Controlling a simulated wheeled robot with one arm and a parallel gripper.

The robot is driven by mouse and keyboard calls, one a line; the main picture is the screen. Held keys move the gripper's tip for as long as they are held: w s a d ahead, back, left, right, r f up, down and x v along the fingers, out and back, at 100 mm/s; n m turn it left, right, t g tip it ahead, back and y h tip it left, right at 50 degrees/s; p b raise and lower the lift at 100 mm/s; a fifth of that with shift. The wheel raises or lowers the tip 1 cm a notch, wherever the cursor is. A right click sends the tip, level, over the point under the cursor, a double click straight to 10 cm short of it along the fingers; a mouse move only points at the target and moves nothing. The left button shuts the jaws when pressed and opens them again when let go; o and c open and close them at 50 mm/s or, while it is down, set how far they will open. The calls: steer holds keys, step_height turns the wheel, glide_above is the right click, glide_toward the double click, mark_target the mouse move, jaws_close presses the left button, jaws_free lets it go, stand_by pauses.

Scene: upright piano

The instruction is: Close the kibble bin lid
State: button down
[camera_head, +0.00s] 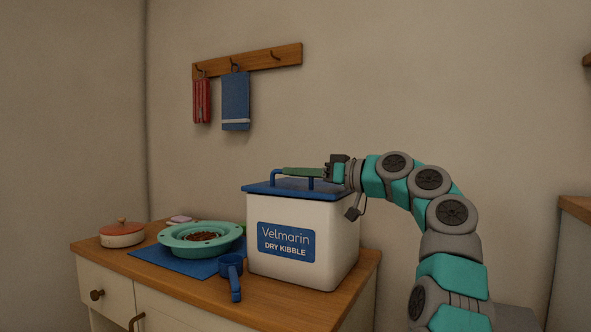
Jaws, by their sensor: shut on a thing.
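The kibble bin (335,240) is a white box labelled "Velmarin DRY KIBBLE", standing on the wooden counter. Its blue lid (262,188) lies level across the top, with no clear gap at the front edge. A handle with a green grip (300,171) and blue posts stands up from the lid. My gripper (333,171) reaches in from the right and is shut on the handle at its right end. My fingers and wrist hide that end of the handle and the lid's back right part.
A teal bowl (170,237) with kibble sits on a blue mat (180,262) left of the bin. A blue scoop (233,268) lies at the front. A red-lidded pot (122,240) stands far left. Towels (236,100) hang from a wall rack (270,60).

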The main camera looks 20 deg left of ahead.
mark_target(329, 191)
steer(key=shift+s+a+f, duration=0.1)
steer(key=shift+f, duration=0.3)
steer(key=c, duration=0.9)
jaws_free()
steer(key=shift+r, duration=0.1)
steer(key=d, duration=0.2)
steer(key=d+b, duration=0.1)
steer(key=d, duration=0.2)
steer(key=s+d, duration=0.1)
steer(key=d, duration=0.1)
steer(key=shift+d, duration=0.4)
